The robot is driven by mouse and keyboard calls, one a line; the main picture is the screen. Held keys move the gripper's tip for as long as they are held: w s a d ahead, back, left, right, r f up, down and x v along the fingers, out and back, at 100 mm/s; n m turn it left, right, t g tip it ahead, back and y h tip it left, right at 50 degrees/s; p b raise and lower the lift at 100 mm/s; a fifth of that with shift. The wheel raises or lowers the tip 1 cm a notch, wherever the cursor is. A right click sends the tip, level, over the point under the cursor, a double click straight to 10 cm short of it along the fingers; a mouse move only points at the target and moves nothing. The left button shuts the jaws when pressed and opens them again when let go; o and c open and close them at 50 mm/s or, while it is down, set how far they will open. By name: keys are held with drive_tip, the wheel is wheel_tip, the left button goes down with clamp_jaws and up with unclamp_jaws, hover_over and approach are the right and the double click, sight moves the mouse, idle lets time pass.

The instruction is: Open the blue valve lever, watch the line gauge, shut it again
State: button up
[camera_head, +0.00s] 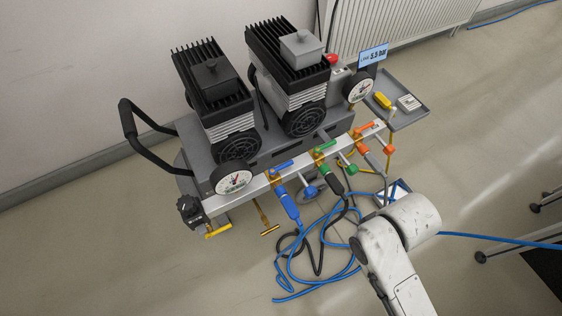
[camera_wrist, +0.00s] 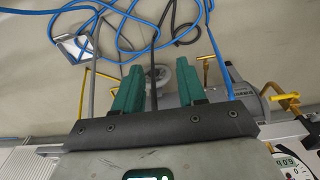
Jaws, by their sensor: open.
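The blue valve lever (camera_head: 282,163) sits on the pale manifold rail (camera_head: 257,183) in the head view, lying roughly along the rail. A blue hose fitting (camera_head: 288,203) hangs below it. A round gauge (camera_head: 361,89) stands at the rail's far right, beside a blue display (camera_head: 373,55) that reads "LINE 5.9 bar". My gripper (camera_wrist: 158,66) shows two teal fingers apart with nothing held between them. In the head view my pale arm hides the gripper, right of and below the blue lever. I cannot make out the blue lever in the wrist view.
A green lever (camera_head: 326,148) and an orange lever (camera_head: 364,127) share the rail. Another gauge (camera_head: 233,178) stands at its left end. Blue and black hoses (camera_head: 322,255) lie tangled on the floor. A grey tray (camera_head: 408,117) juts out at the right. Floor at lower left is clear.

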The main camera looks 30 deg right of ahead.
drive_tip(key=shift+c, duration=0.5)
drive_tip(key=shift+w+r, duration=0.1)
drive_tip(key=shift+r, duration=0.05)
drive_tip(key=shift+c, duration=0.8)
drive_tip(key=shift+t, duration=0.8)
drive_tip(key=w+r+p, duration=0.2)
drive_tip(key=w+p, duration=0.2)
drive_tip(key=w, duration=0.1)
drive_tip(key=w+a+r+p, duration=0.1)
drive_tip(key=w+r+p, duration=0.1)
drive_tip(key=w+p, duration=0.2)
drive_tip(key=w+r+p, duration=0.2)
drive_tip(key=w+p, duration=0.2)
drive_tip(key=w, duration=0.1)
drive_tip(key=shift+w+a, duration=0.25)
drive_tip(key=shift+w, duration=0.05)
clamp_jaws()
drive_tip(key=w+a+r+p, duration=0.2)
drive_tip(key=w+r+p, duration=0.1)
drive_tip(key=w, duration=0.4)
drive_tip(key=w+a+r+t+p, duration=0.1)
drive_tip(key=w+r+p, duration=0.3)
drive_tip(key=w+p, duration=0.2)
drive_tip(key=shift+w+a+n, duration=0.3)
drive_tip(key=shift+w+a, duration=0.05)
drive_tip(key=shift+a, duration=0.05)
